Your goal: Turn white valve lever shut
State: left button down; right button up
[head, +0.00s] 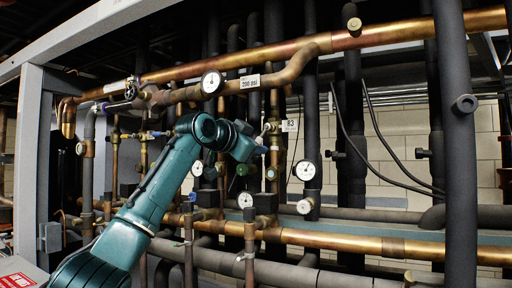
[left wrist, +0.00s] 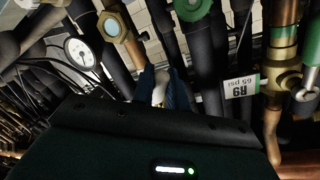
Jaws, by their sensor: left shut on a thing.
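My left arm reaches up from the lower left in the head view, and its gripper (head: 263,150) is among the pipes just left of the R3 tag. In the left wrist view the blue fingers of the left gripper (left wrist: 165,90) are shut on a small white piece, which looks like the white valve lever (left wrist: 158,92). Most of the lever is hidden by the fingers and the gripper body. In the head view a small pale part (head: 268,127) shows just above the fingers; I cannot tell if it is the same lever. My right gripper is not in view.
Copper pipes (head: 375,36) and dark vertical pipes (head: 457,120) crowd around the gripper. White gauges (head: 305,171) stand close by. In the left wrist view a brass fitting (left wrist: 114,27), a gauge (left wrist: 78,50) and an R9 tag (left wrist: 241,86) are near the fingers.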

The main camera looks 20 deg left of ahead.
pick_arm(q)
jog(key=c, duration=1.5)
grip_release()
